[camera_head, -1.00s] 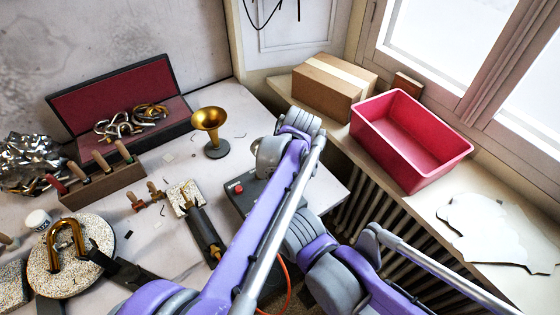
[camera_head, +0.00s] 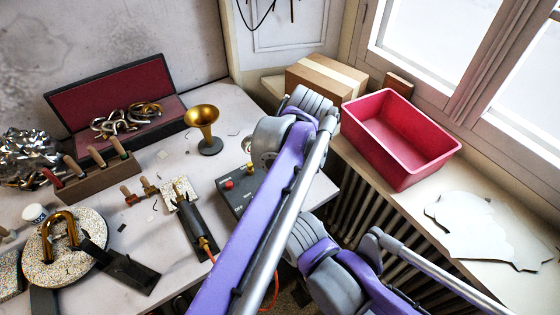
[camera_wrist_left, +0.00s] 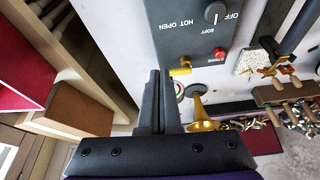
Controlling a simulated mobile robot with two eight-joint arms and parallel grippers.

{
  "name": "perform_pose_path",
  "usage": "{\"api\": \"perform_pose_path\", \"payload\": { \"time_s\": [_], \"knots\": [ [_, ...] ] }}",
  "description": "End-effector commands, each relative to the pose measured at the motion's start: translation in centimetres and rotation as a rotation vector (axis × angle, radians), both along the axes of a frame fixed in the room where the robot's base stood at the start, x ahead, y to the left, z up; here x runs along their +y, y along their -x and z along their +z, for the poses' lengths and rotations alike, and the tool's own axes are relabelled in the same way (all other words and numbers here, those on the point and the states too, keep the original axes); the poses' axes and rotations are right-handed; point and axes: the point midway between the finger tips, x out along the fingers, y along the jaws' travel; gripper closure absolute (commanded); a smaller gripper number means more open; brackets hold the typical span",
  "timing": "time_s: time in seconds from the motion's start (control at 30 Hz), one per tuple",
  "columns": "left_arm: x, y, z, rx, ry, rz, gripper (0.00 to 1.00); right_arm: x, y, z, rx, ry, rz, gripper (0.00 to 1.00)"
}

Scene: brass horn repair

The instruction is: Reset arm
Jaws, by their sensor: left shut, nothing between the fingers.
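My left gripper (camera_wrist_left: 158,100) shows in the left wrist view with its dark fingers together and nothing between them. It is near the grey control box (camera_wrist_left: 195,45), which has a red button and a dark knob. In the head view my purple arm partly covers the control box (camera_head: 240,190), and no fingertips are visible. The brass horn bell (camera_head: 202,125) stands upright on its dark base on the bench; it also shows in the left wrist view (camera_wrist_left: 198,112). My right gripper cannot be made out in either view.
An open red-lined case (camera_head: 115,85) holds metal tubes. A tool rack (camera_head: 98,178), a round stone-like pad (camera_head: 38,262) and a torch-like tool (camera_head: 193,232) lie on the bench. On the sill stand a pink bin (camera_head: 400,165), a cardboard box (camera_head: 310,80) and a white torn sheet (camera_head: 485,228).

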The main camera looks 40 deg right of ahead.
Motion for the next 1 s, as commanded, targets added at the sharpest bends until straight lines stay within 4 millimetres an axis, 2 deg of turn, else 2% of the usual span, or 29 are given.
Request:
{"api": "perform_pose_path", "payload": {
  "time_s": [0.2, 0.67, 0.77, 0.87, 0.97, 1.0],
  "knots": [
    [0.0, 0.4, 1.0, 0.001, 0.000, -0.001, 1.00, 0.0, 0.0, 0.0, 0.000, 0.000, 0.000, 0.32],
    [0.0, 0.4, 0.9, 0.001, 0.000, 0.000, 1.00, 0.0, 0.0, 0.0, 0.000, 0.000, 0.000, 0.32],
    [0.5, 0.2, 1.0, 0.002, 0.000, 0.002, 1.00, 0.0, 0.0, 0.0, 0.000, 0.000, 0.000, 0.32],
    [3.3, -0.8, 1.0, 0.009, -0.001, 0.009, 1.00, 0.0, 0.0, 0.0, 0.000, 0.000, 0.000, 0.32],
    [8.7, -2.4, 0.8, 0.020, -0.001, 0.021, 1.00, 0.0, 0.0, 0.0, 0.000, 0.000, 0.000, 0.32],
    [11.5, -2.8, 0.7, 0.024, 0.000, 0.025, 1.00, 0.0, 0.0, 0.0, 0.000, 0.000, 0.000, 0.32]
  ]
}}
